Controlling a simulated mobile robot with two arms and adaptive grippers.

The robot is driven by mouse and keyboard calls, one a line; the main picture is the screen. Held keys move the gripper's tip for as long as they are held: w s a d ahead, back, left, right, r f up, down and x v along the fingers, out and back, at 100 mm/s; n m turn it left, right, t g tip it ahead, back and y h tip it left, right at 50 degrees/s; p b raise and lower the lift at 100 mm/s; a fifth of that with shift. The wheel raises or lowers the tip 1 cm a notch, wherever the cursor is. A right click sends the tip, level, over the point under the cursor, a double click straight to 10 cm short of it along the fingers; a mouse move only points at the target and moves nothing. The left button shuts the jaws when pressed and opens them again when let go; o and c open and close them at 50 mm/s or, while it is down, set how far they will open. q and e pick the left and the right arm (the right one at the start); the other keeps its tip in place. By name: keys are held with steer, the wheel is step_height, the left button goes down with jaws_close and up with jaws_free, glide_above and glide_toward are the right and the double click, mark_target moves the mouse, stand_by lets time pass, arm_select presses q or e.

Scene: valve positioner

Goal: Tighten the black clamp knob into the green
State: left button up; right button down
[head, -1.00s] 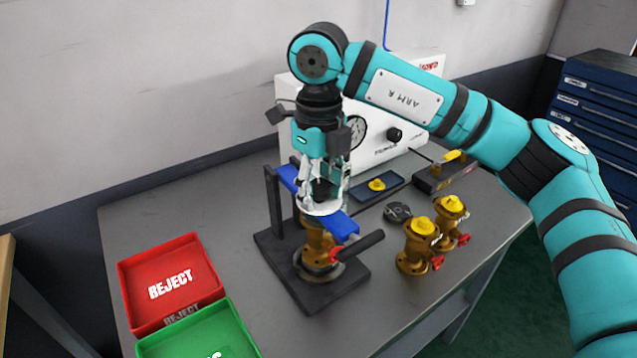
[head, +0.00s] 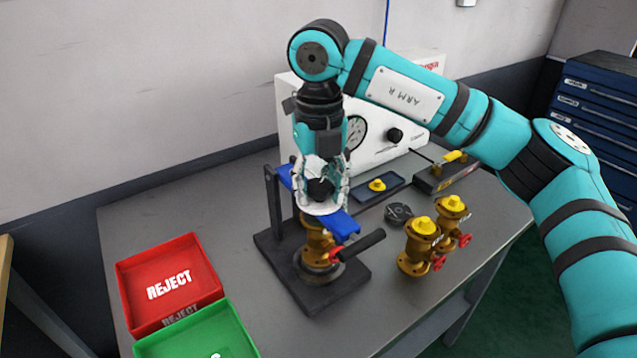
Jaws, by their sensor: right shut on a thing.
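The black clamp knob (head: 320,189) sits on top of the blue clamp bar (head: 342,225). My right gripper (head: 321,193) points down and is shut on the knob, its fingers on both sides of it. Below the bar a brass valve (head: 316,242) with a red handle stands on the dark fixture base (head: 343,285). A white dial ring (head: 318,208) lies around the knob's foot; any green mark on it is hidden or too small to see. My left gripper is not in view.
Two brass valves with yellow caps (head: 423,226) stand right of the fixture. A white test box with a gauge (head: 356,131) stands behind. A red reject tray (head: 150,316) and a green tray (head: 232,338) lie at the front left.

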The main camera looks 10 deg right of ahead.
steer(key=c, duration=0.8)
jaws_free()
steer(key=shift+f, duration=0.1)
steer(key=shift+c, duration=0.2)
step_height(320, 180, up, 5)
steer(key=p, duration=0.3)
steer(key=shift+r+p, duration=0.2)
steer(key=shift+p, duration=0.15)
steer(key=shift+r+p, duration=0.3)
steer(key=shift+r, duration=0.15)
